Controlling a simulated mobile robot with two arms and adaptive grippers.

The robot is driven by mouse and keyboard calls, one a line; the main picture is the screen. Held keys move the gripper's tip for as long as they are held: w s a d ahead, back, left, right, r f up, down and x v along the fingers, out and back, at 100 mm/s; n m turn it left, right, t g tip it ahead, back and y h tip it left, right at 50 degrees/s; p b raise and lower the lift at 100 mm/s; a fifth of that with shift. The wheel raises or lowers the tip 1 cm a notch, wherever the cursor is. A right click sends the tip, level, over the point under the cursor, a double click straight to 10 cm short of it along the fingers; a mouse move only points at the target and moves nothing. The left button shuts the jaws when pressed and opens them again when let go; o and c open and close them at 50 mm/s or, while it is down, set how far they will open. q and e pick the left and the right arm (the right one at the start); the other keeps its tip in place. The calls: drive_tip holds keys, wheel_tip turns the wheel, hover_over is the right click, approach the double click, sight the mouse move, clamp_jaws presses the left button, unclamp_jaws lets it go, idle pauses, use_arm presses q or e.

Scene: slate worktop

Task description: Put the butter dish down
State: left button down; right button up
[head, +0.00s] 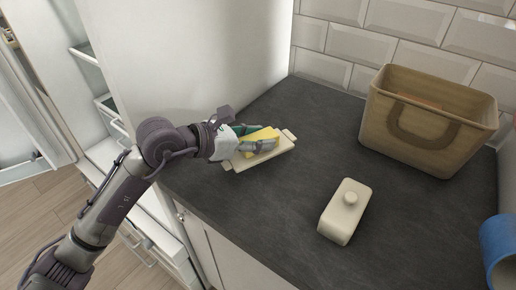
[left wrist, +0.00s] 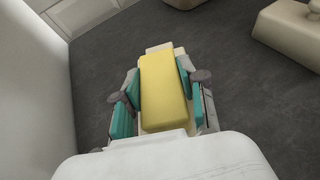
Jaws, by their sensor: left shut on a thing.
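The butter dish (head: 268,156) is a cream tray with a tab at each end and a yellow block of butter (head: 262,136) on it. My left gripper (head: 252,145) is shut on the dish, with its teal finger pads on both sides of the butter. In the left wrist view the gripper (left wrist: 160,85) straddles the butter (left wrist: 163,95), and a cream end of the dish (left wrist: 164,47) shows beyond. The dish looks level and low over the worktop; I cannot tell whether it touches. My right gripper is not in view.
A cream lid with a knob (head: 341,220) sits on the slate worktop (head: 265,210), right of the dish. A tan basket (head: 411,145) stands at the back right. A blue container (head: 497,250) is at the right edge. A white cabinet side (head: 190,50) rises behind my arm. The worktop between dish and lid is clear.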

use_arm(q)
wheel_tip(320, 180, down, 3)
drive_tip(key=shift+f, duration=0.15)
drive_tip(key=shift+f, duration=0.2)
drive_tip(key=c, duration=0.7)
unclamp_jaws()
drive_tip(key=shift+s, duration=0.1)
drive_tip(key=shift+o, duration=0.2)
